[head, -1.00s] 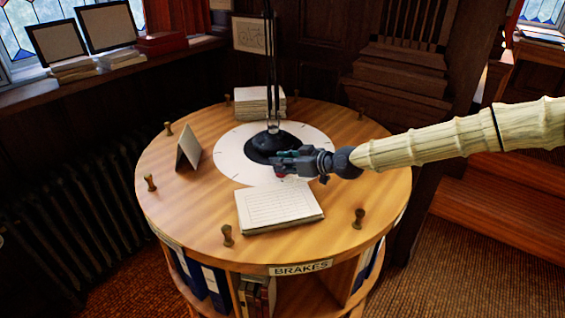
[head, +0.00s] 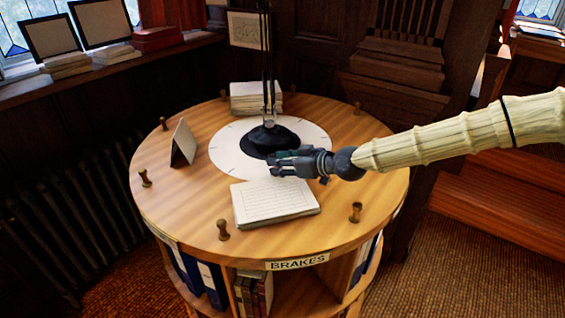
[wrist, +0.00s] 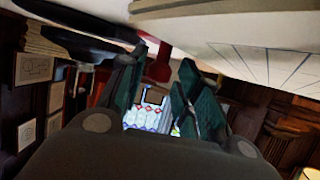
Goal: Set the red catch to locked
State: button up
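My gripper (head: 276,163) is low over the round table, beside the black lamp base (head: 268,141) and above the far edge of the paper pad. In the wrist view my gripper (wrist: 158,68) has two green-padded fingers standing apart, with nothing held between them. A small red part (wrist: 150,43), which looks like the red catch, shows in the wrist view just beyond the fingertips, near the tabletop. In the head view the catch cannot be made out; my gripper seems to hide it. I cannot tell its setting.
The round table (head: 180,215) carries a white dial disc (head: 232,165), the pad (head: 275,203), a tent card (head: 183,143), a paper stack (head: 250,97) and several wooden pegs around the rim. A "BRAKES" label (head: 298,262) is on the front edge. The left tabletop is mostly clear.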

dwell(0.3)
jog(key=v, duration=1.2)
dwell(0.3)
